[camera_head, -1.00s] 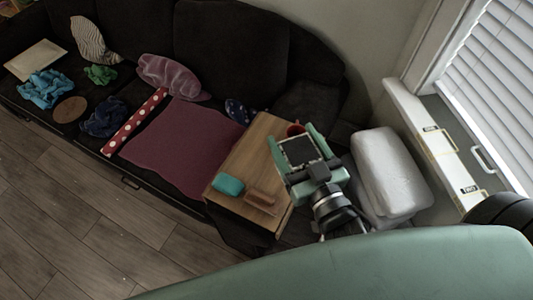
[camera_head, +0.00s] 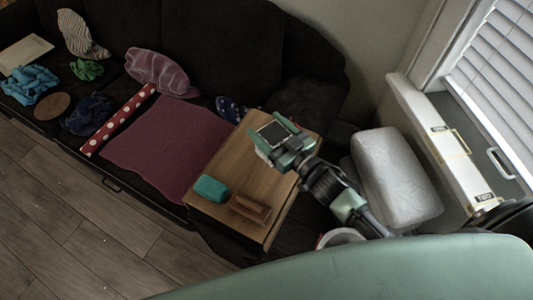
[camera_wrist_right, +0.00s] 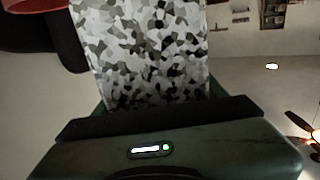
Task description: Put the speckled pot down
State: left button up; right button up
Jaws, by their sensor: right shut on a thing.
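The speckled pot, with grey, white and black patches, fills the top middle of the right wrist view (camera_wrist_right: 150,50). In the head view it shows from above as a small dark square with a pale rim (camera_head: 272,131). My right gripper (camera_head: 277,139) is shut on it, over the far part of the wooden tabletop (camera_head: 225,163). I cannot tell whether the pot's base touches the wood. My left gripper is not in view.
A teal block (camera_head: 211,188) and a brown wooden block (camera_head: 250,208) lie on the tabletop's near part. Bare wood lies between them and the pot. A dark sofa with a maroon cloth (camera_head: 165,148) is to the left, and a white padded block (camera_head: 396,178) is to the right.

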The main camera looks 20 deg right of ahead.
notch_tip(320, 180, down, 7)
jog(key=shift+r+b, duration=0.1)
jog(key=shift+b, duration=0.45)
jog(key=shift+f+b, duration=0.45)
jog(key=shift+f, duration=1.6)
jog(key=shift+f, duration=0.15)
jog(key=o, duration=1.5)
